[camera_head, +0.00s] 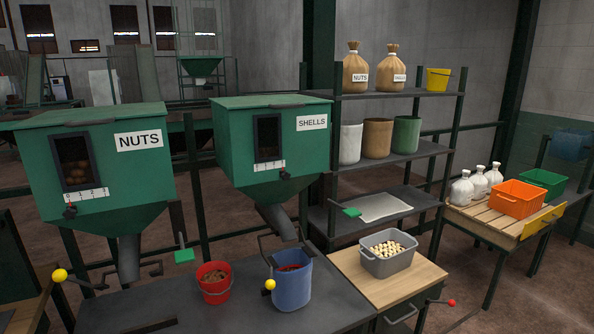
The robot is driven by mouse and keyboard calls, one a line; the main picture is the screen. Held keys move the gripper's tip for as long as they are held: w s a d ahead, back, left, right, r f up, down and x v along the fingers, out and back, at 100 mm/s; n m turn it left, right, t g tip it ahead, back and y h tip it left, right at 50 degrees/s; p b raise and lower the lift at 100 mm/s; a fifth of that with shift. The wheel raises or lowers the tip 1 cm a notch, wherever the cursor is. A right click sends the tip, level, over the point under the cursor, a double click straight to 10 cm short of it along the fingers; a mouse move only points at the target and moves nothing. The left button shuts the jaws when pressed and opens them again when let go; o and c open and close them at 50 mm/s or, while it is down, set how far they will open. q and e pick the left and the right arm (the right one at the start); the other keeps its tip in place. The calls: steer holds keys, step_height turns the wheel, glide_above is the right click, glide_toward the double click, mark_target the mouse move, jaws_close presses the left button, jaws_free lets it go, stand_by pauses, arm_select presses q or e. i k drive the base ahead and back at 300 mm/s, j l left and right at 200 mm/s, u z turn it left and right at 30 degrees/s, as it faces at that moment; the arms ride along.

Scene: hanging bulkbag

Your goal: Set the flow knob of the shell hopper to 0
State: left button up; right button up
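The shell hopper (231,145) is a green box with a white SHELLS label (312,122), right of the green nut hopper. A small dark window (267,138) is in its front. Below the window is a white scale strip (269,166); its marks are too small to read. The flow knob (285,175), small and dark with some red, sits just below the right end of this strip. A grey spout (279,222) runs down from the hopper toward a blue bucket (291,288) on the dark table. Neither of my grippers is in view.
The nut hopper (105,180) has its own knob (70,211). A red bucket (214,284) stands left of the blue one. A yellow-ended crank (270,284) and a green-ended lever (184,255) stick out below the hoppers. A grey bin (388,264) stands on the wooden top at right.

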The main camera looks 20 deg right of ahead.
mark_target(285, 176)
steer(key=i+l+z, duration=0.15)
steer(key=i+l, duration=0.55)
steer(key=i, duration=0.05)
